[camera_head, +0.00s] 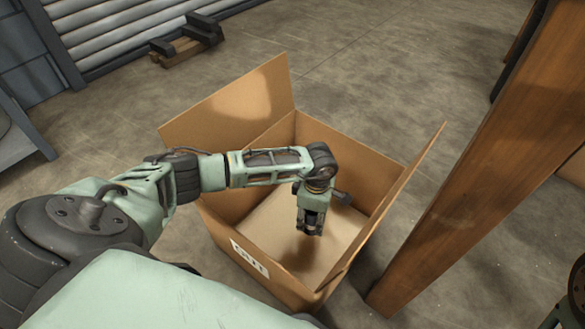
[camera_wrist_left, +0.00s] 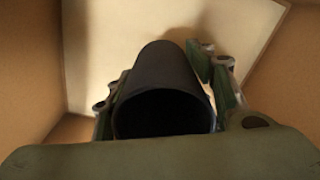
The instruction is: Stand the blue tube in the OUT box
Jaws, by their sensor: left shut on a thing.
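The OUT box (camera_head: 235,215) is an open cardboard box on the floor with its flaps spread and a white label on the near side. My left gripper (camera_head: 310,228) points down inside the box opening, over the pale box floor. In the left wrist view my left gripper (camera_wrist_left: 165,110) is shut on a dark, nearly black-blue tube (camera_wrist_left: 163,80). The tube's open end faces the camera and its far end points towards the box floor. I cannot tell whether it touches that floor. In the head view the tube is not clearly visible. My right gripper is not in view.
A long brown wooden beam or board (camera_head: 470,150) slants close to the box's right side. A small wooden pallet with dark pieces (camera_head: 187,45) lies by the shuttered wall at the back left. The concrete floor behind the box is clear.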

